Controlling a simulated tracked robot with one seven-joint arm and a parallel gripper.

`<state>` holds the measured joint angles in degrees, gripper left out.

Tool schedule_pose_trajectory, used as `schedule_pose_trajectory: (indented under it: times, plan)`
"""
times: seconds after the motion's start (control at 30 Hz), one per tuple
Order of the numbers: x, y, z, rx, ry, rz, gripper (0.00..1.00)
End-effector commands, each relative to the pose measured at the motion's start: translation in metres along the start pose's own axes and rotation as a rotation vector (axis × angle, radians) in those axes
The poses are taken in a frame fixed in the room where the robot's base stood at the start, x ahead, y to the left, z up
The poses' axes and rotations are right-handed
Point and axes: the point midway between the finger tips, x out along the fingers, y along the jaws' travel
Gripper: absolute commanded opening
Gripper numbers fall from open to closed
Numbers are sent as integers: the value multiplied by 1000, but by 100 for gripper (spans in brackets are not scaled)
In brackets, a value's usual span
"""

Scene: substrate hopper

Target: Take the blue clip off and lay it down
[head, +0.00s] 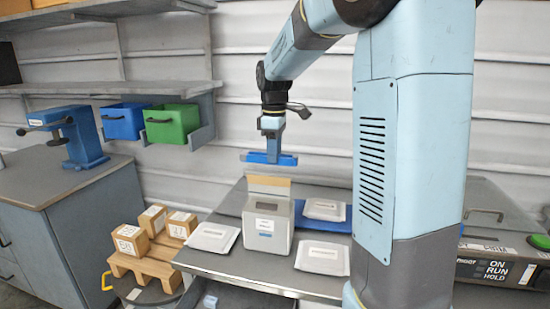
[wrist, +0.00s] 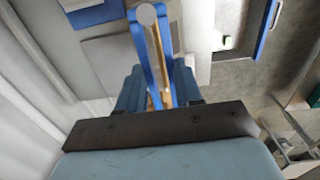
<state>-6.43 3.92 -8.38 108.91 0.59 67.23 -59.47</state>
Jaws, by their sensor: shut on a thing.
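The blue clip (head: 262,158) is a long bar held level between the fingers of my gripper (head: 273,146), above the grey bag (head: 266,226). In the head view a small gap shows between the clip and the bag's tan top flap (head: 268,186). The bag stands upright on the grey table with its flap raised. In the wrist view the clip (wrist: 137,42) shows end-on as two blue arms, with a thin tan strip between them. My gripper is shut on it.
White flat packs (head: 214,237) lie around the bag, one on a blue mat (head: 346,222) to the right. Blue (head: 125,122) and green (head: 172,124) bins hang at the wall. Boxes sit on a small pallet (head: 150,266) at lower left. A control panel (head: 495,268) is at the right.

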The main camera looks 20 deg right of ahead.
Motion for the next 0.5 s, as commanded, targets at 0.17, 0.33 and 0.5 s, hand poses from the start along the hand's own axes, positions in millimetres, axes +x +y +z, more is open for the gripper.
schedule_pose_trajectory:
  times: [0.17, 0.33, 0.5]
  plan:
    - [-9, 0, 0, 0, 1, 2, 5]
    - [-17, 0, 0, 0, 1, 1, 5]
    - [-26, 0, 0, -1, 1, 2, 5]
